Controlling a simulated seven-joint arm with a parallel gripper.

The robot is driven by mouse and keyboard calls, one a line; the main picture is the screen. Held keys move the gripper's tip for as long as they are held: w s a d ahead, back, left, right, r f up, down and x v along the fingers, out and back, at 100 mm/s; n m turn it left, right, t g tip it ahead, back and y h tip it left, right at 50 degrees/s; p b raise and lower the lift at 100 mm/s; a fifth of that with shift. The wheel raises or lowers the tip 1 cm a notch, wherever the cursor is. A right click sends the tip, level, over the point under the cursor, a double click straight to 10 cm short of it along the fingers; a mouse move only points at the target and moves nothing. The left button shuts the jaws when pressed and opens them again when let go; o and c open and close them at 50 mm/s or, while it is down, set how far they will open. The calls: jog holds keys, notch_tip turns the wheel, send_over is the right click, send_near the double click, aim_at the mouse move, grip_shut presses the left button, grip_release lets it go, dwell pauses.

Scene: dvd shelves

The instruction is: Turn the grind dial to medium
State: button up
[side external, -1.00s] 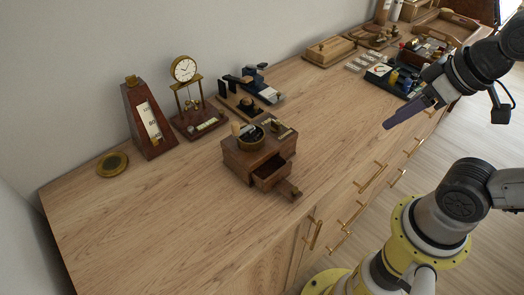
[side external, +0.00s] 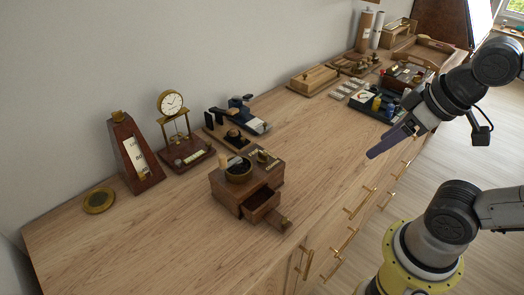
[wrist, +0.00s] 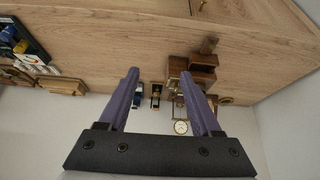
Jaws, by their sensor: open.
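A wooden coffee grinder (side external: 228,195) stands near the middle of the counter in the side view, its small drawer (side external: 262,206) pulled partly out. On its top are a dark round bowl (side external: 238,171) and a small brass fitting with a pale label (side external: 264,157). The dial and its setting are too small to make out for certain. My gripper (side external: 372,153) is above the counter's front edge, well to the right of the grinder. In the wrist view its two purple fingers (wrist: 159,75) are apart and empty. The grinder (wrist: 202,68) shows there beyond the right finger.
A metronome (side external: 133,155), a brass clock (side external: 172,104) and a dark-blue device (side external: 250,120) stand behind the grinder. A brass disc (side external: 99,200) lies far left. The counter in front and left of the grinder is clear.

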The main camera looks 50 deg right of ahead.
notch_tip(320, 180, up, 7)
jog(key=n+g+h, duration=0.4)
jog(key=n+g, duration=0.1)
jog(key=n, duration=1.1)
send_over(263, 152)
jog(key=s, duration=0.3)
jog(key=w+a+f+n, duration=0.2)
jog(key=w+a+f, duration=0.1)
jog(key=a+f, duration=0.35)
jog(key=shift+g, duration=0.3)
jog(key=x, duration=1.4)
jog(key=shift+d+f, duration=0.1)
jog(key=shift+d, duration=0.4)
grip_shut()
